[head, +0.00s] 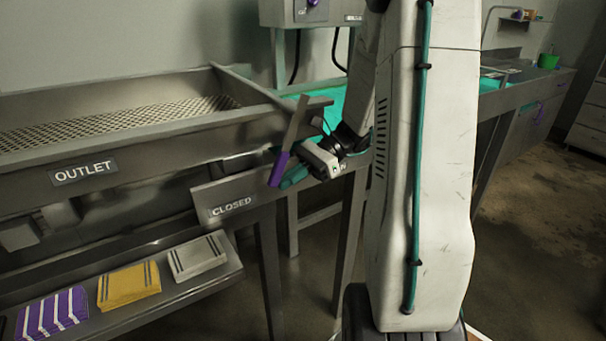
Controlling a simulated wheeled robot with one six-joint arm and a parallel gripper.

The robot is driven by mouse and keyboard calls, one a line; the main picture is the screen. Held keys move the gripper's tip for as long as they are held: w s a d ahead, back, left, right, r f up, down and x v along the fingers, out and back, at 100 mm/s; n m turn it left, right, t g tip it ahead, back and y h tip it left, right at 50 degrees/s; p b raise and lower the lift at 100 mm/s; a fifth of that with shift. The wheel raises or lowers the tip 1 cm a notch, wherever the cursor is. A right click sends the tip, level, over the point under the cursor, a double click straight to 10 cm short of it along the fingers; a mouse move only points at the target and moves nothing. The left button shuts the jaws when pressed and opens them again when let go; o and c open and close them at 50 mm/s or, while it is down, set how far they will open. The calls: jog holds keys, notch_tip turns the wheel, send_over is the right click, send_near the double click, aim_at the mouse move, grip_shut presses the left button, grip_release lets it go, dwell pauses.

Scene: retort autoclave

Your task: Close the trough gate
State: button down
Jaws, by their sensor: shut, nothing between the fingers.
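The long metal trough (120,132) with a perforated floor runs along the left, with an OUTLET label (84,172) on its front. At its right end a flat grey lever (296,122) with a purple grip (279,169) hangs tilted, its grip end low and to the left. A plate marked CLOSED (232,207) is below and left of the grip. My gripper (290,180) is shut and empty, its teal fingers right beside the purple grip. I cannot tell whether they touch it. The gate itself cannot be made out clearly.
A lower shelf holds purple (52,313), yellow (128,284) and grey (197,257) folded cloths. A teal-topped bench (325,105) stands behind my gripper. A wall box (310,12) is above. My arm hides part of the bench; open floor lies at right.

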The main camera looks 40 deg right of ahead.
aim_at(274, 180)
jog(key=shift+w+a+r, duration=0.15)
jog(key=shift+a+r, duration=0.05)
jog(key=shift+a, duration=0.4)
jog(key=shift+w+a+r, duration=0.1)
jog(key=shift+a+r, duration=0.1)
jog(key=shift+a, duration=0.45)
jog(key=shift+w+a+r, duration=0.15)
jog(key=shift+a+r, duration=0.05)
jog(key=shift+a, duration=0.4)
jog(key=s+d+f, duration=0.1)
jog(key=s+d, duration=0.1)
jog(key=d, duration=1.1)
jog(key=shift+s, duration=0.35)
jog(key=shift+a, duration=0.1)
